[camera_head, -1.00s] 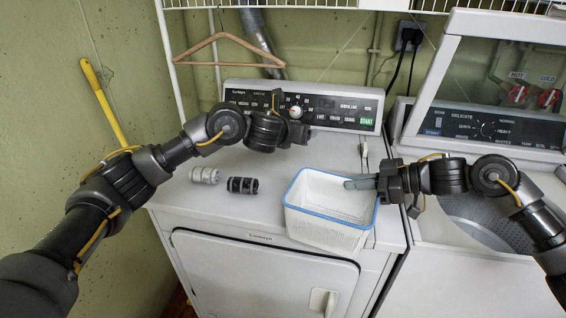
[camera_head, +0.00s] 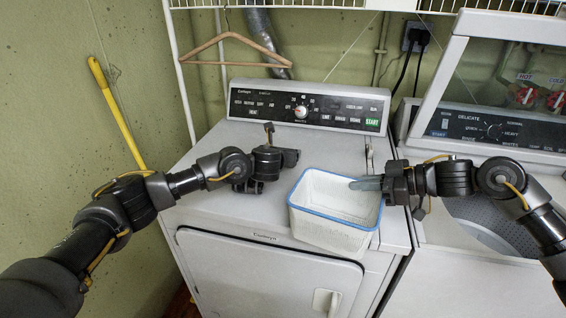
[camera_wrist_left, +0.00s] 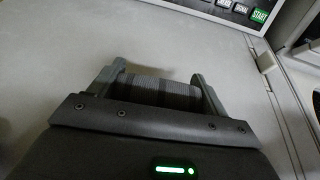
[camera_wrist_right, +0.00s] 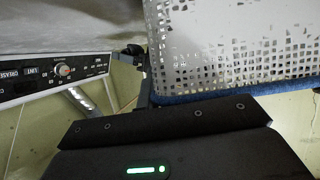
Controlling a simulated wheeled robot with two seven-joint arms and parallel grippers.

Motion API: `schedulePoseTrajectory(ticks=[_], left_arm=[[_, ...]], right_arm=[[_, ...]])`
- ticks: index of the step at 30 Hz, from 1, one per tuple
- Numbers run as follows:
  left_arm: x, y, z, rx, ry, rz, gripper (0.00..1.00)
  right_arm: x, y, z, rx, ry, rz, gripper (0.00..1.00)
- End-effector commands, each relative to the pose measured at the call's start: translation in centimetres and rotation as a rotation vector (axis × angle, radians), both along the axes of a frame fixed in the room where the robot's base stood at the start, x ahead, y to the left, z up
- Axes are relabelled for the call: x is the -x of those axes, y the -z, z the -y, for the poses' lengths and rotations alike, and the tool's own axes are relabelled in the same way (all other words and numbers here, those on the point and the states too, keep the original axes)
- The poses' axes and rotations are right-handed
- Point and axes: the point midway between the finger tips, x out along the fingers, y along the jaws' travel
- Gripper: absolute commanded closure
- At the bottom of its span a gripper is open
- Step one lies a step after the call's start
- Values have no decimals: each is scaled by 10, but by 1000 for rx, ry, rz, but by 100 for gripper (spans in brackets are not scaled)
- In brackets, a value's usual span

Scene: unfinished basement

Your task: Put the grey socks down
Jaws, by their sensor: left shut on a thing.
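My left gripper (camera_head: 258,180) is low over the dryer top, left of the white basket. In the left wrist view it is shut on the dark grey striped socks (camera_wrist_left: 155,90), a roll held crosswise between its fingers. I cannot tell whether the roll touches the dryer top. In the head view, my left arm and gripper hide the socks. The light grey roll seen earlier is also out of sight. My right gripper (camera_head: 368,184) is at the basket's right rim, one finger reaching over its inside. Whether it grips the rim is unclear.
The white basket (camera_head: 322,229) with a blue rim stands at the front right of the dryer top (camera_head: 225,140) and looks empty. The control panel (camera_head: 335,112) runs along the back. A washer (camera_head: 480,255) with a raised lid stands to the right.

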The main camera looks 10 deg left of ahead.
Motion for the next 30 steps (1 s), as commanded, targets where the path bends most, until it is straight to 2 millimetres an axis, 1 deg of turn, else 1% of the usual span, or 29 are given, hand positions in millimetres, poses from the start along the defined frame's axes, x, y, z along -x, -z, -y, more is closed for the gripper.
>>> schedulePoseTrajectory(ticks=[2, 6, 9, 23, 24, 28, 30], left_arm=[[0, 5, 0, -1, 0, -1, 46], [0, 26, 0, -3, -1, -4, 46], [0, 35, 0, 0, 0, -1, 46], [0, 42, 0, 0, 0, 0, 46], [0, 42, 0, 0, 0, 0, 19], [0, 42, 0, 0, 0, 0, 2], [0, 42, 0, 0, 0, 0, 1]], right_arm=[[1, 3, 0, 5, -1, -3, 100], [1, 3, 0, 5, -1, -3, 100], [1, 3, 0, 4, -2, -4, 100], [1, 3, 0, 5, -2, -4, 100], [1, 3, 0, 5, -2, -4, 100], [1, 3, 0, 5, -2, -4, 100], [1, 3, 0, 5, -2, -4, 100]])
